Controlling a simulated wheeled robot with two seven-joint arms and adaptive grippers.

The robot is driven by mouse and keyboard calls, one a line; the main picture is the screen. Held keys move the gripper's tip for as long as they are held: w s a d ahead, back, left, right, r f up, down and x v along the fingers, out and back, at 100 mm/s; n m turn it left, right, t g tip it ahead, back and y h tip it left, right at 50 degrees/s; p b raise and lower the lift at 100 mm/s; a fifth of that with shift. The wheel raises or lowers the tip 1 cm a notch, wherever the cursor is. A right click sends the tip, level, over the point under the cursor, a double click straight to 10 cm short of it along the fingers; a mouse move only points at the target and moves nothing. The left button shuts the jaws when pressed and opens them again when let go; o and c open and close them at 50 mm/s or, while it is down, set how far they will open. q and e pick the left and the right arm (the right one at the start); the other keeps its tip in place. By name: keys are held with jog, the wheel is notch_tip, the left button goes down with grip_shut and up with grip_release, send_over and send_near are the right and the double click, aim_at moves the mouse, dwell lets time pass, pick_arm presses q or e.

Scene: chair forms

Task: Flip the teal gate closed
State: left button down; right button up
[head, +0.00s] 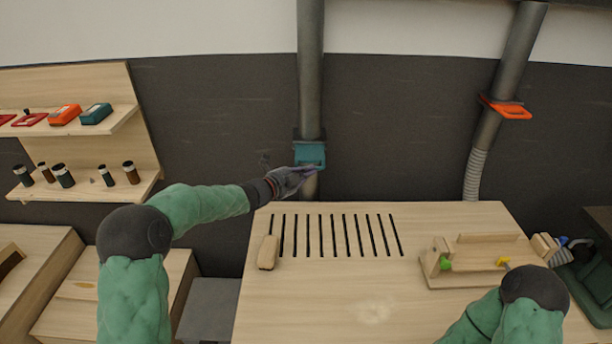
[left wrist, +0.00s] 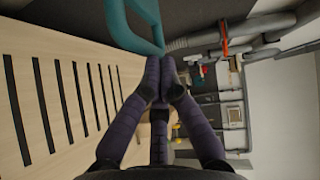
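The teal gate (head: 310,153) sits on the grey vertical pipe behind the workbench, and its loop-shaped handle sticks out toward me. My left gripper (head: 312,170) reaches in from the left, with its fingertips at the lower front edge of the gate. In the left wrist view the teal handle (left wrist: 157,35) is just beyond the fingertips of the left gripper (left wrist: 160,68). The purple fingers come together at their tips, with nothing seen between them. I cannot tell whether they touch the handle. My right gripper is out of view; only its arm shows at lower right.
A second pipe with an orange gate (head: 507,108) stands at the right. The slotted workbench (head: 330,290) holds a wooden block (head: 268,253) and a wooden jig (head: 475,272). Shelves (head: 90,185) with small jars are at left. The bench middle is clear.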

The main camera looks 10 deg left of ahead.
aim_at(316, 157)
pick_arm(q)
jog(key=w+p, duration=0.1)
jog(key=w, duration=0.2)
jog(key=w+a+p, duration=0.1)
jog(key=w, duration=0.2)
jog(key=shift+a+p, duration=0.15)
jog(key=shift+p, duration=0.25)
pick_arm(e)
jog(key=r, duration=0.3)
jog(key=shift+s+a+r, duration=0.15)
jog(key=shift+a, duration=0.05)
